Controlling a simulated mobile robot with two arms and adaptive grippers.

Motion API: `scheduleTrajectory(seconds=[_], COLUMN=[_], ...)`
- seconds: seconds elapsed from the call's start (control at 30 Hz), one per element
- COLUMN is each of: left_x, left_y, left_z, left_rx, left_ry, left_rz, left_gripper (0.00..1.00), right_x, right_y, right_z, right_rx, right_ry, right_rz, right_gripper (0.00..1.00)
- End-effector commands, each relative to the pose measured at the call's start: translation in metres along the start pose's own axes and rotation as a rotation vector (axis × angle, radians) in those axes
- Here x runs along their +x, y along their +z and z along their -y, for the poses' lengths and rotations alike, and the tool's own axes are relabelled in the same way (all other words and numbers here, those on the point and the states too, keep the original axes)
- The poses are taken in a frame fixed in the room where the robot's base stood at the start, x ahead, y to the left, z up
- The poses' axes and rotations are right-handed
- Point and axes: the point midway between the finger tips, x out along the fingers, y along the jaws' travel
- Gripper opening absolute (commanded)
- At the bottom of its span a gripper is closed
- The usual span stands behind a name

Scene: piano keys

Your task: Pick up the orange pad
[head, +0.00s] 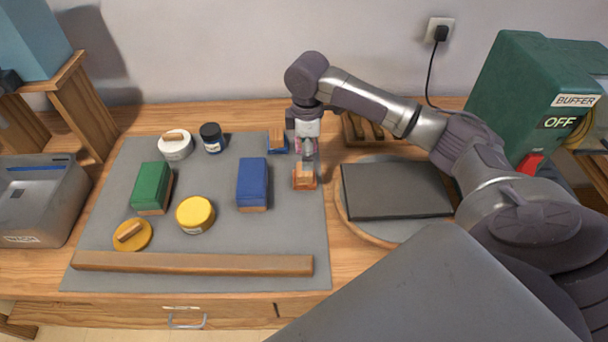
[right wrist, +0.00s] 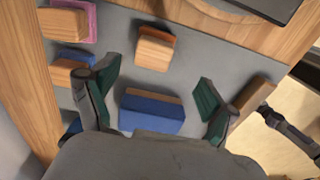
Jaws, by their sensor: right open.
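The orange pad (head: 298,187), with a wooden block on top, lies at the right edge of the grey mat in the head view. In the right wrist view the orange pad (right wrist: 171,38) shows at upper middle, beyond the fingertips. My right gripper (head: 307,161) points down just behind or above the pad in the head view and partly overlaps it; the exact height gap is hard to tell. In the right wrist view my right gripper (right wrist: 158,82) is open, its fingers apart and empty. My left gripper is not in view.
A large blue block (head: 252,180) lies left of the pad. A small blue pad (head: 278,149) and a pink pad (right wrist: 90,18), both with wooden blocks, are nearby. A dark slab (head: 395,190) is to the right. A wooden bar (head: 190,264) lies along the mat's front.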

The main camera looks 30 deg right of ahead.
Motion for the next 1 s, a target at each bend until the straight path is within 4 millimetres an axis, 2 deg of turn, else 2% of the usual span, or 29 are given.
scheduleTrajectory(seconds=[0.07, 0.13, 0.33, 0.43, 0.63, 0.9, 0.93, 1.0], left_x=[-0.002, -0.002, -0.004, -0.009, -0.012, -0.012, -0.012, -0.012], left_y=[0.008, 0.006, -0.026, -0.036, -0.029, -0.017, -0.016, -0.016], left_z=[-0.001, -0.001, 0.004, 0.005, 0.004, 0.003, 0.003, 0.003], left_rx=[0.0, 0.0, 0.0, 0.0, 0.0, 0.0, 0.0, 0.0], left_ry=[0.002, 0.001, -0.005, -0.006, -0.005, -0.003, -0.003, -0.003], left_rz=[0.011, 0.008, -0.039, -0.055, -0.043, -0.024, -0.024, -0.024], left_gripper=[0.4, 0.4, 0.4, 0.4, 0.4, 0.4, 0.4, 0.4], right_x=[0.013, 0.021, 0.034, 0.048, 0.075, 0.079, 0.079, 0.079], right_y=[-0.001, -0.001, -0.001, -0.003, -0.003, -0.003, -0.003, -0.003], right_z=[0.001, 0.0, -0.001, -0.003, -0.004, -0.005, -0.005, -0.005], right_rx=[0.001, 0.0, 0.0, 0.001, 0.0, -0.001, -0.001, -0.001], right_ry=[-0.003, -0.001, -0.002, -0.003, -0.001, 0.002, 0.002, 0.002], right_rz=[0.0, 0.0, 0.0, 0.001, 0.001, -0.001, -0.001, -0.001], right_gripper=[0.85, 0.85, 0.85, 0.85, 0.85, 0.85, 0.84, 0.72])
